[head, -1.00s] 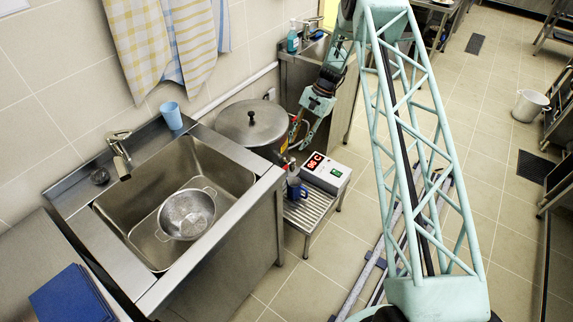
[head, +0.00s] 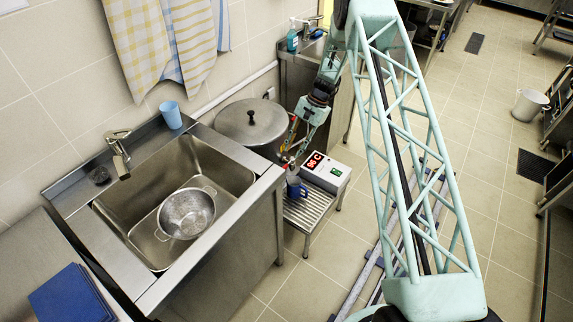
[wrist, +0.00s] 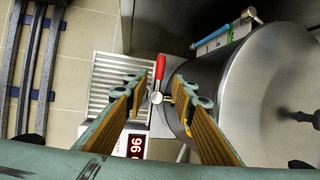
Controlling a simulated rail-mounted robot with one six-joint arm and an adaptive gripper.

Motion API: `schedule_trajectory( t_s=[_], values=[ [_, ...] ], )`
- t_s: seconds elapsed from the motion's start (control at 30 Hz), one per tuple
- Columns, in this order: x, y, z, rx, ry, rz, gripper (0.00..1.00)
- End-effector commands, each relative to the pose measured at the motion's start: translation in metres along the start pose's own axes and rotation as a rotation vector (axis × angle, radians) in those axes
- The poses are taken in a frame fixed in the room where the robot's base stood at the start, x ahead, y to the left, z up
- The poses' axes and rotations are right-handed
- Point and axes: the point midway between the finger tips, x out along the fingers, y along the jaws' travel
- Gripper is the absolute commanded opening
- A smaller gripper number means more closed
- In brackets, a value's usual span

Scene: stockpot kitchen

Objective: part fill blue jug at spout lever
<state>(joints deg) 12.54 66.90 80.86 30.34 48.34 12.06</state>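The large steel stockpot (head: 250,124) stands lidded beside the sink. In the wrist view, its side and lid (wrist: 268,85) fill the right. The red spout lever (wrist: 161,66) sticks out from a small brass-coloured tap on the pot's side. My gripper (wrist: 159,84) is open, its fingers on either side of the lever and tap, with gaps visible; I cannot see contact. In the head view, my gripper (head: 288,155) is small beside the pot, above the jug. The blue jug (head: 295,188) stands upright on the slatted stand below the spout. I cannot make it out in the wrist view.
A display box (head: 326,172) reading 96 °C sits on the slatted stand (head: 307,214), close to the jug. The sink (head: 130,205) holds a colander (head: 187,213). A light-blue cup (head: 171,115) stands on the sink's back rim.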

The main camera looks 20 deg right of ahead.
Motion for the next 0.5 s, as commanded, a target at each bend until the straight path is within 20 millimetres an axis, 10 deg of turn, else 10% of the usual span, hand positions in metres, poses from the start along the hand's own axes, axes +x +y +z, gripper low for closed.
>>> schedule_trajectory(
  t_s=[0.5],
  values=[
    [0.068, 0.0, 0.0, 0.0, -0.001, 0.0, 0.24]
  ],
)
